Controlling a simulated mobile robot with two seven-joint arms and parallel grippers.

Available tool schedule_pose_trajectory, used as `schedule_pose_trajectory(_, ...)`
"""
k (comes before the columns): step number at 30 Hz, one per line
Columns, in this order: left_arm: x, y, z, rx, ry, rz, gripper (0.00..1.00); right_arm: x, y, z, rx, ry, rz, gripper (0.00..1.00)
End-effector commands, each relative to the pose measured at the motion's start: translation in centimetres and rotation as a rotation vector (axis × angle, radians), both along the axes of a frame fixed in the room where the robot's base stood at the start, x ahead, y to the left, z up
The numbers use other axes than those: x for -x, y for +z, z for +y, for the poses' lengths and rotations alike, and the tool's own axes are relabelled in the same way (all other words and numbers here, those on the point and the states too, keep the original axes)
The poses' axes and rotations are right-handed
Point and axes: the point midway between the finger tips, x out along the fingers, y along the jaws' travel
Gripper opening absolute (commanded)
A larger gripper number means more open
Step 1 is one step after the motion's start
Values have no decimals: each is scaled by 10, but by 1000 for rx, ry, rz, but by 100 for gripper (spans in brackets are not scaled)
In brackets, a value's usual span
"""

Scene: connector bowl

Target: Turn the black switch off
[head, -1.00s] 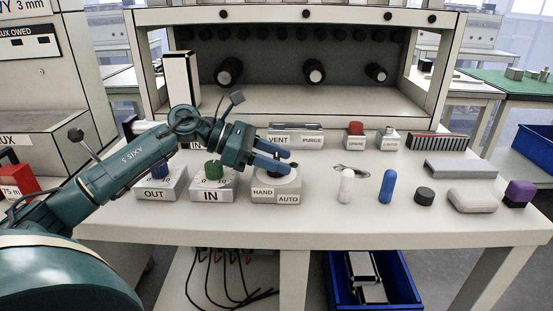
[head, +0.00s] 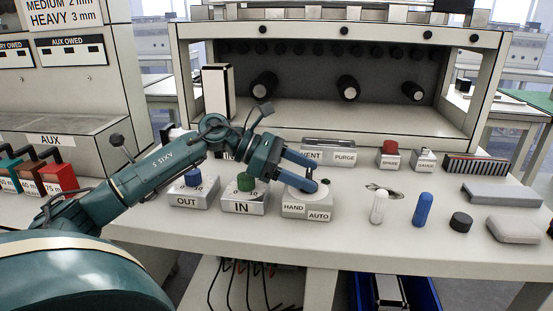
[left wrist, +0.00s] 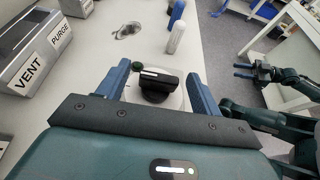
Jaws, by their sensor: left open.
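The black switch (left wrist: 157,85) is a black knob with a pale line on top. It sits on the grey box labelled HAND and AUTO (head: 306,209). In the head view my left gripper (head: 316,172) is over that box, and its blue fingers hide most of the switch. In the left wrist view my left gripper (left wrist: 157,73) is open, with one finger on each side of the switch. I cannot tell whether either finger touches it. A small green spot (left wrist: 137,65) shows beside the knob. My right gripper (left wrist: 243,70) shows small in the left wrist view, its fingers apart and empty.
The IN box (head: 245,204) with a green knob and the OUT box (head: 193,195) with a blue knob stand left of the switch. The VENT and PURGE box (head: 328,152) is behind. A white peg (head: 379,207) and a blue peg (head: 422,210) stand to the right.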

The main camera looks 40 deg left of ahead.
Motion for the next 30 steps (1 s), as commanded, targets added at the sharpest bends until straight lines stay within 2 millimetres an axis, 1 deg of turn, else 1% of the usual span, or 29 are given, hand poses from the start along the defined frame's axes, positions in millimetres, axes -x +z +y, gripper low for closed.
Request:
schedule_pose_trajectory(3, 12, 6, 20, -6, 4, 4, 65, -1, -2, 0, -1, -2, -12, 36)
schedule_pose_trajectory(9, 31, 21, 51, -4, 2, 4, 65, -4, -1, 0, -7, -6, -63, 36)
schedule_pose_trajectory(18, 50, 40, 83, -1, 1, -1, 65, -6, -1, 2, -5, 4, -110, 36)
schedule_pose_trajectory(24, 56, 45, 92, -1, 0, 0, 65, -6, -1, 3, -6, 6, -115, 36)
schedule_pose_trajectory(30, 57, 45, 93, -1, 0, 0, 65, -6, -1, 3, -7, 6, -115, 36)
